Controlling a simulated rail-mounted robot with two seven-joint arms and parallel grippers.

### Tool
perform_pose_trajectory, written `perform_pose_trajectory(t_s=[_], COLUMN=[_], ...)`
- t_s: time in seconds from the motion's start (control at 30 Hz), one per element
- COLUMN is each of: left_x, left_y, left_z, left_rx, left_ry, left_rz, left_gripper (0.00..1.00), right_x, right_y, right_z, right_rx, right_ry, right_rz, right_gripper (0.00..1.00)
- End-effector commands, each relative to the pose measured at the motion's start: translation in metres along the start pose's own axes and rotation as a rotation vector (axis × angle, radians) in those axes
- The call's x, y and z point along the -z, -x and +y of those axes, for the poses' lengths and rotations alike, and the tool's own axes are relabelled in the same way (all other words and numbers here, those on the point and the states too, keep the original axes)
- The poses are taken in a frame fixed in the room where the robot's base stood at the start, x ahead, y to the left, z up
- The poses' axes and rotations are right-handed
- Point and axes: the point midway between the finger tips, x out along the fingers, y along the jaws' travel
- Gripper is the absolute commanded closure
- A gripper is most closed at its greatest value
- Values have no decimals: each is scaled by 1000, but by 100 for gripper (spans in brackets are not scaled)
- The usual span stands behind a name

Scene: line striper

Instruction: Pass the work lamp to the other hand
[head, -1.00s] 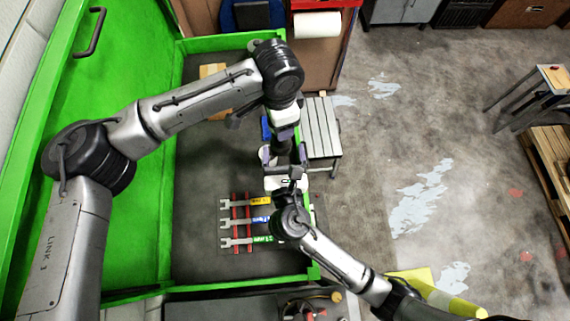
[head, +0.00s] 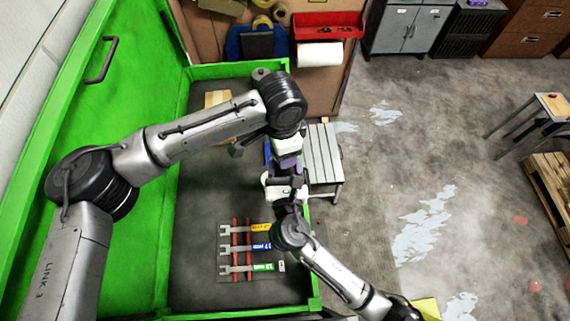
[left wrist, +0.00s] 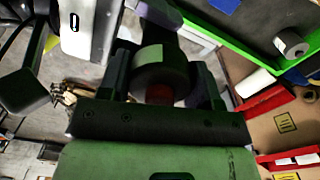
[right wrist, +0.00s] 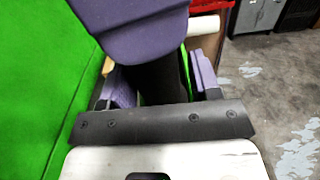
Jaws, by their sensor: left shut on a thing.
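The work lamp is mostly hidden between my two hands in the head view. In the left wrist view a short grey-olive cylinder, part of the work lamp (left wrist: 160,70), sits between the fingers of my left gripper (left wrist: 165,85), which is shut on it. In the head view my left gripper (head: 287,165) holds it above the green-walled bench. My right gripper (head: 285,190) is just below, close to it. In the right wrist view the lamp's dark shaft (right wrist: 163,85) runs between the spread purple-padded fingers of my right gripper (right wrist: 162,82), with a gap at its right side.
Several labelled wrenches (head: 262,248) lie across red rails on the dark bench top (head: 195,210). The green wall (head: 130,90) stands left. A grey slatted stool (head: 322,155) stands just right of the hands. A paper roll (head: 320,54) hangs at the back. Open floor lies right.

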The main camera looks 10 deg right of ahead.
Motion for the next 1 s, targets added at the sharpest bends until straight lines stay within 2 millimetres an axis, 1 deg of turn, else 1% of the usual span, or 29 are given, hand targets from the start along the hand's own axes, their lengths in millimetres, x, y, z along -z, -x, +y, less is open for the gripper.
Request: perform_pose_trajectory(t_s=[0.03, 0.07, 0.43, 0.47, 0.7, 0.77, 1.0], left_x=[0, 0, -1, -2, -1, -1, 0], left_y=[1, 1, 0, 0, 0, 0, 1], left_z=[0, 0, -1, -2, -1, -1, 0], left_rx=[1, 1, 2, 2, 1, 1, 0], left_ry=[0, 0, 3, 3, 2, 1, 0], left_rz=[1, 1, -3, -4, -2, -1, 0], left_gripper=[91, 91, 91, 40, 17, 12, 12], right_x=[0, 0, 0, -1, -1, -1, -1], right_y=[0, 0, 0, 0, 0, 0, 0], right_z=[0, 0, -2, -2, -1, -1, 0], right_rx=[0, 0, 4, 5, 2, 2, 0], right_ry=[0, 0, 1, 0, 0, 0, 0], right_rz=[0, 0, 0, -1, -2, -2, -2], right_gripper=[48, 51, 86, 87, 87, 87, 87])
